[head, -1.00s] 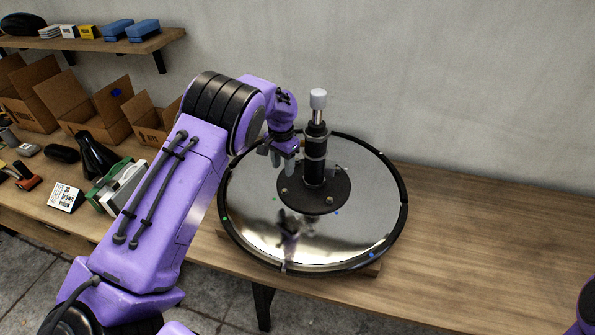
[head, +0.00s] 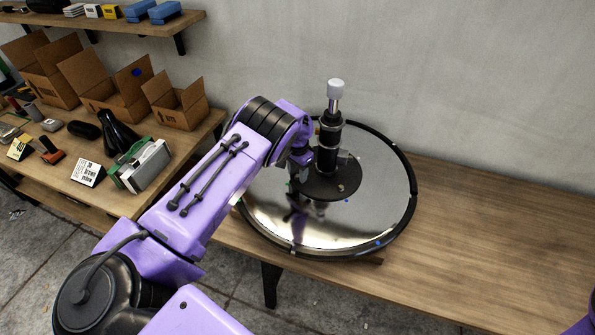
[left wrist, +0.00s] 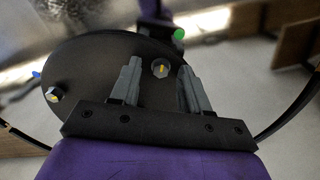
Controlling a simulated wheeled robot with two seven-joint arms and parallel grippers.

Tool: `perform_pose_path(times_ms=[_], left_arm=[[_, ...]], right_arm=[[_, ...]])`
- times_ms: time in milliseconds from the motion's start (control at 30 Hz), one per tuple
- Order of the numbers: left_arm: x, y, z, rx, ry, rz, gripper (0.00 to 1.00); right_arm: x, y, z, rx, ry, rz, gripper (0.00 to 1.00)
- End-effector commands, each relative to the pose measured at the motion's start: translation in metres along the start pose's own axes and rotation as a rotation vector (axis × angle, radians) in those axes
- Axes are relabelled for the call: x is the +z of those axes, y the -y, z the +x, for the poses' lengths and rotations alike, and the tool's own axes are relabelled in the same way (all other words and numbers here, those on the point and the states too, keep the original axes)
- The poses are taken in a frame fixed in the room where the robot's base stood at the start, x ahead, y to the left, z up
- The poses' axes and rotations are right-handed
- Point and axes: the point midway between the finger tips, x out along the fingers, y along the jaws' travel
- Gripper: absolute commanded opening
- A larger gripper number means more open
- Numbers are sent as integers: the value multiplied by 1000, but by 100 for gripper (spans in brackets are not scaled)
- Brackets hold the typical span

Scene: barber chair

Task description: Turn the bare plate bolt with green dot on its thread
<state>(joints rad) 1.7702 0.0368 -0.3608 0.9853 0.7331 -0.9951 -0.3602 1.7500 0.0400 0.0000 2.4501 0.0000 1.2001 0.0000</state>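A round black plate (head: 315,188) carries an upright black post (head: 328,145) with a grey cap. It sits on a large shiny chrome disc (head: 380,190). My left gripper (left wrist: 160,72) is open, its two grey fingers apart over the plate. In the left wrist view a plate bolt (left wrist: 160,67) with a yellow mark shows between the fingertips; I see no contact. A green dot (left wrist: 178,34) lies beyond that bolt. A second bolt (left wrist: 55,94) is at the left with a blue dot (left wrist: 37,75) near it. Another bolt (head: 340,188) shows at the plate's front in the head view.
The disc's black rim (head: 413,185) rises around it on a wooden bench (head: 480,220). The bench is clear to the right. Cardboard boxes (head: 180,105), a black bottle (head: 118,132) and small goods stand on the left table. A shelf hangs above them.

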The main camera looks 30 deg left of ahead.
Motion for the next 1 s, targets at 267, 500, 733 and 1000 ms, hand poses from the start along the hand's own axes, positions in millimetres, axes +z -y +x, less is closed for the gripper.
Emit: perform_pose_path(times_ms=[267, 500, 733, 1000], left_arm=[[0, 0, 0, 0, 0, 0, 0], [0, -1, 2, 3, -1, 29, 0], [0, -1, 4, 4, -1, 149, 0], [0, -2, 4, 5, -2, 391, 0]], right_arm=[[0, 0, 0, 0, 0, 0, 43], [1, 0, 4, 0, 0, 0, 43], [6, 1, 14, 0, 0, 0, 43], [12, 3, 30, 0, 0, 0, 43]])
